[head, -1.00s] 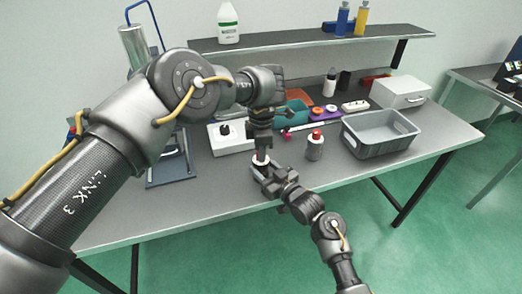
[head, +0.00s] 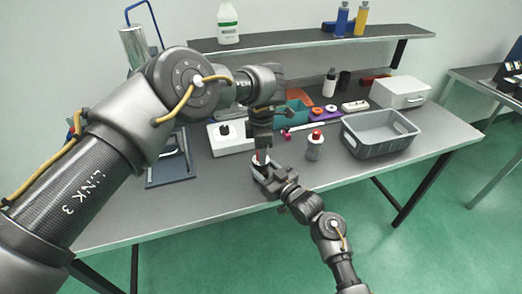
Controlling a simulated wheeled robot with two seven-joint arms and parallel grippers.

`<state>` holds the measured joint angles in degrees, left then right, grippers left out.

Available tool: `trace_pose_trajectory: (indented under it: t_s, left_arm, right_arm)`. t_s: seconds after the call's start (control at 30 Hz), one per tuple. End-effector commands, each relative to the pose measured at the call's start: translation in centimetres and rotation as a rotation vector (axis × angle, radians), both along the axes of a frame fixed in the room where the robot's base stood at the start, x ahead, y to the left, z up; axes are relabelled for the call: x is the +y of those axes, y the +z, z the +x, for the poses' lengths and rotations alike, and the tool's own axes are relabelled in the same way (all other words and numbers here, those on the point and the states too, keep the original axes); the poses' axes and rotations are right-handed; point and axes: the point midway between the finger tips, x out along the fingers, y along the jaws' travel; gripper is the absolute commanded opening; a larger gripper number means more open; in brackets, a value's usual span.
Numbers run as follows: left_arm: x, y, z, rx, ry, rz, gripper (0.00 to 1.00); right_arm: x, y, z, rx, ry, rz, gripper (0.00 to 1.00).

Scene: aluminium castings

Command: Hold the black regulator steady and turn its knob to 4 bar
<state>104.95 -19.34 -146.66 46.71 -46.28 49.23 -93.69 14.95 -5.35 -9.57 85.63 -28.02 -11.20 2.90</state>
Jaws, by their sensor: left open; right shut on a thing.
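The regulator (head: 259,160) is mostly hidden between my two grippers near the front of the bench. A pale ring and a bit of its red knob (head: 262,155) show; its dark body merges with the jaws. My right gripper (head: 264,173) comes from the front right and is shut on the regulator's body. My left gripper (head: 261,151) points down from above, open, with its fingertips around or just above the knob. I cannot tell whether they touch it. The knob's scale and setting are too small to read.
A grey bottle-like part with a red top (head: 315,145) stands right of the grippers. A white block with a black top (head: 231,139) is behind left. A grey basket (head: 381,133) and a white box (head: 401,92) are at right. The front right bench (head: 350,172) is clear.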

Motion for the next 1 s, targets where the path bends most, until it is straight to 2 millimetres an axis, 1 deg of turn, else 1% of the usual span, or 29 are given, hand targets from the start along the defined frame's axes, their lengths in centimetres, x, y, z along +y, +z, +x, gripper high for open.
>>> trace_pose_trajectory:
  t_s: [0.17,0.4,0.5,0.6,0.77,1.0]
  left_arm:
    - [0.0,2.7,0.1,-0.004,0.001,0.000,0.47]
    - [-0.1,7.8,0.0,-0.005,0.000,0.000,0.47]
    - [-0.1,9.5,0.0,-0.004,0.001,0.000,0.47]
    - [-0.2,10.7,0.0,-0.003,0.001,0.000,0.47]
    - [-0.2,11.6,0.0,-0.002,0.000,0.000,0.47]
    - [-0.2,11.7,-0.1,-0.001,0.000,0.000,0.47]
  right_arm:
    - [0.0,-0.1,0.0,0.003,0.000,-0.001,0.18]
    - [0.0,-0.2,0.0,0.003,0.000,-0.001,0.18]
    - [0.0,-0.2,0.0,0.003,0.000,-0.001,0.18]
    - [0.0,-0.2,0.0,0.003,0.000,-0.001,0.18]
    - [0.0,-0.1,0.0,0.003,0.000,-0.001,0.18]
    - [0.0,-0.1,0.0,0.002,0.000,0.000,0.18]
